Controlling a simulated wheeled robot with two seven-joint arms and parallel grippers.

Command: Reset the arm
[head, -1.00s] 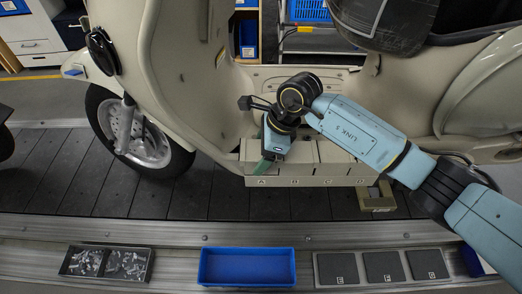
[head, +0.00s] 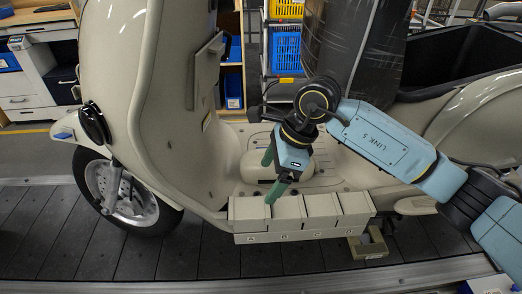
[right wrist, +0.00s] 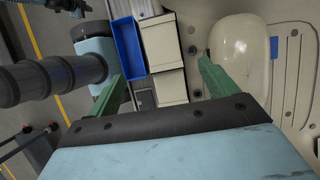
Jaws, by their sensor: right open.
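My right gripper (head: 270,178) comes in from the right in the head view. It has green fingers and points down, open and empty, above the scooter's floorboard near box A. In the right wrist view its two green fingers (right wrist: 160,70) stand wide apart with nothing between them held. The row of cream boxes marked A to D (head: 300,212) stands along the near edge of the scooter (head: 150,60); part of it shows in the right wrist view (right wrist: 160,45). My left gripper is not in view.
The scooter's front wheel (head: 125,195) rests on the dark slat conveyor (head: 60,240). A small tan bracket (head: 368,243) lies below box D. A dark wrapped seat (head: 355,45) rises behind my right arm. A blue tray (right wrist: 127,47) shows beside the boxes in the right wrist view.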

